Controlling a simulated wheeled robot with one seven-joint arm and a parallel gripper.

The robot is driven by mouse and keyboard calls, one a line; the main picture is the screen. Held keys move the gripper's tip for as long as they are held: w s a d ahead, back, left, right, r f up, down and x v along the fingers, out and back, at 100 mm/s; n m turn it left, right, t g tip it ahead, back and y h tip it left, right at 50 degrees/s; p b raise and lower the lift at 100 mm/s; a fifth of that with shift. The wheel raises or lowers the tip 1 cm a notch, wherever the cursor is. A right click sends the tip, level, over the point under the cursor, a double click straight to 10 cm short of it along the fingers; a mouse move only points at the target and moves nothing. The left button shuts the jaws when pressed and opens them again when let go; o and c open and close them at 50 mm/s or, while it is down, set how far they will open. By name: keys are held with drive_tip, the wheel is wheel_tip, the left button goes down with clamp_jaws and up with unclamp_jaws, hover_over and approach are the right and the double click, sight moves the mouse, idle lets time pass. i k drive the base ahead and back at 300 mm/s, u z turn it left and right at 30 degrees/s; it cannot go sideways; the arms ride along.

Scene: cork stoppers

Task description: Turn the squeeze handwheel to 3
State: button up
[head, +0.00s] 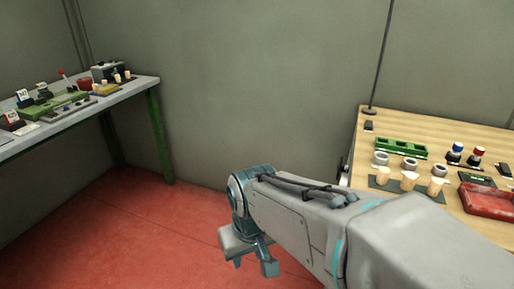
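I cannot clearly pick out the squeeze handwheel or any number on it. A small dark and silver part (345,168) shows at the left edge of the wooden table, partly behind my arm; I cannot tell whether it is the wheel. My gripper (254,265) hangs low over the red floor, left of the wooden table and apart from everything. Its two teal fingers point down with a gap between them, and nothing shows in the gap.
The wooden table (456,140) at right bears a green tray (400,148), grey rings, cork stoppers (409,181), red and blue capped bottles and a red tray (487,197). A grey bench (140,84) with small tools stands at left. Red floor between them is clear.

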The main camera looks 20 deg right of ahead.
sight(339, 168)
drive_tip(key=u, duration=0.1)
drive_tip(key=i, duration=0.35)
drive_tip(key=z, duration=1.65)
drive_tip(key=k, duration=0.55)
drive_tip(key=u, duration=1)
drive_tip(key=i, duration=1.55)
drive_tip(key=z, duration=0.6)
drive_tip(key=i, duration=0.6)
drive_tip(key=z, duration=0.65)
